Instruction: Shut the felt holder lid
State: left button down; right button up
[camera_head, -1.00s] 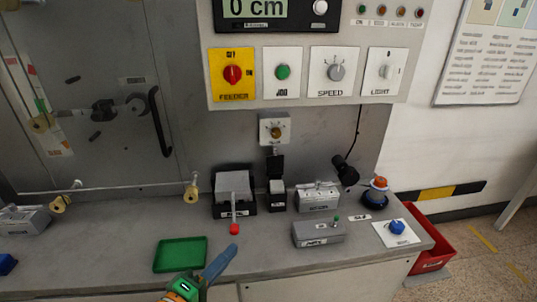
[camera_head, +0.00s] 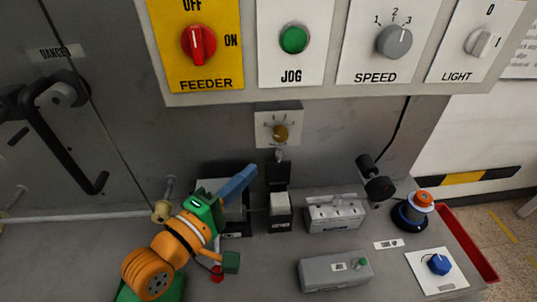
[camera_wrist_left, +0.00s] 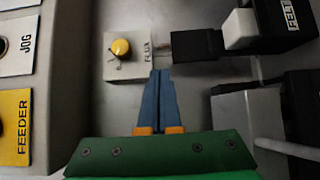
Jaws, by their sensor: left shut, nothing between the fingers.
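The felt holder (camera_head: 279,224) is a small black box with a white felt block standing out of its top, at the back of the bench. Its black lid (camera_head: 279,176) stands up open behind the felt. In the left wrist view the holder (camera_wrist_left: 284,38) carries a FELT label, and the lid (camera_wrist_left: 196,43) points toward the yellow knob. My left gripper (camera_head: 250,172) has blue fingers pressed together, empty, just left of the lid in the head view. In the wrist view the fingertips (camera_wrist_left: 160,72) appear beside the lid, with no clear contact. My right gripper is not in view.
A knob box (camera_head: 278,130) is on the wall above the lid. A black-based tray (camera_head: 237,232) with a red-ended lever is partly hidden by my left arm. Right of the holder stand a grey box (camera_head: 335,214), a black cylinder (camera_head: 379,187) and an orange-topped spool (camera_head: 411,214).

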aim_at(278, 169)
pick_arm(q)
jog(key=p+x, duration=0.2)
jog(key=x, duration=0.5)
jog(key=shift+w+d+f, duration=0.1)
jog(key=shift+w+f, duration=0.1)
jog(key=shift+w, duration=0.15)
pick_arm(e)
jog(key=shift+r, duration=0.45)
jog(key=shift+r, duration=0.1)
